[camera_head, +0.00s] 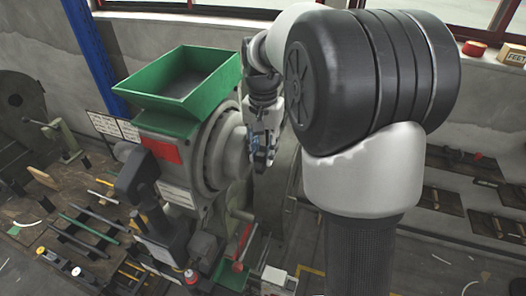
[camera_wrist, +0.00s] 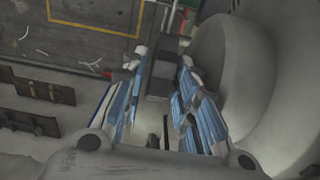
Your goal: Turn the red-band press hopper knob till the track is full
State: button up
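The press with the red band (camera_head: 162,150) stands left of my arm in the head view, with a green hopper (camera_head: 185,80) on top. The hopper's visible inner walls are bare. A grey round housing (camera_head: 222,150) faces right on the press; a large pale rounded body (camera_wrist: 225,65) fills the right of the wrist view. My gripper (camera_head: 262,158) points down close beside the housing. In the wrist view its blue-padded fingers (camera_wrist: 163,62) are apart, either side of a dark grey block (camera_wrist: 161,75), possibly the knob. Contact is unclear. The track cannot be made out.
A bench (camera_head: 40,245) with rods and small parts lies left. Dark racks (camera_head: 445,200) line the right wall. Open floor (camera_wrist: 95,30) shows beyond the fingers in the wrist view.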

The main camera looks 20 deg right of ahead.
jog(key=shift+f, duration=0.35)
jog(key=shift+c, duration=0.3)
grip_shut()
jog(key=shift+b, duration=0.3)
jog(key=shift+a+f+b, duration=0.1)
jog(key=shift+b, duration=0.25)
